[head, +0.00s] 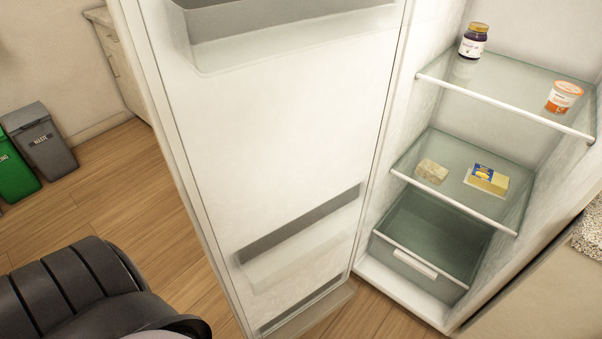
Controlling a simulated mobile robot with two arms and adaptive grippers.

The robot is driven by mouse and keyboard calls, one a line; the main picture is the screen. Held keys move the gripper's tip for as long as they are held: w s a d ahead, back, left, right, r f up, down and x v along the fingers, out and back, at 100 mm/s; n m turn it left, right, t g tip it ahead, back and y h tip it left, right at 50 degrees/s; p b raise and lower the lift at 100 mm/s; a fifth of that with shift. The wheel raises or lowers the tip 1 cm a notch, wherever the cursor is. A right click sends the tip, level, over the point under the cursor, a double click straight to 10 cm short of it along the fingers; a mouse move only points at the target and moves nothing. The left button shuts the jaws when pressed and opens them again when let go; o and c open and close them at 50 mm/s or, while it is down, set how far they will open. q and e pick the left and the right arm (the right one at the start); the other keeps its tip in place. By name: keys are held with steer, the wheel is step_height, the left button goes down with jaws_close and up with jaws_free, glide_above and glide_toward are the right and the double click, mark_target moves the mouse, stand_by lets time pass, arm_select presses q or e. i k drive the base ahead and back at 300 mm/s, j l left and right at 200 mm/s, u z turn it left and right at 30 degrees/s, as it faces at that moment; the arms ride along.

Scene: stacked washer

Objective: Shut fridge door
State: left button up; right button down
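The fridge door (275,130) stands wide open in the middle of the head view, with its white inner side and door shelves facing me. The fridge body (404,290) is to its right, with glass shelves and a drawer (405,262) showing. Part of my dark arm (75,290) is at the bottom left, to the left of the door and apart from it in the picture. Neither gripper can be seen. The outer side of the door is hidden.
A jar (473,41) and a tub (564,97) stand on the upper shelf. A yellow packet (487,179) and a pale block (432,172) lie on the shelf below. A grey bin (45,145) and a green bin (14,170) stand at the left. Wooden floor (130,195) is clear left of the door.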

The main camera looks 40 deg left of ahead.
mark_target(268, 119)
steer(key=j+z, duration=0.15)
steer(key=j, duration=0.3)
steer(key=j+z, duration=0.15)
steer(key=j, duration=0.3)
steer(key=j+z, duration=0.15)
steer(key=j, duration=0.3)
steer(key=k+j+z, duration=0.2)
steer(key=j, duration=0.25)
steer(key=j+z, duration=0.15)
steer(key=j, duration=0.3)
steer(key=k+j+z, duration=0.15)
steer(key=j, duration=0.25)
steer(key=k+j+z, duration=0.15)
steer(key=j, duration=0.25)
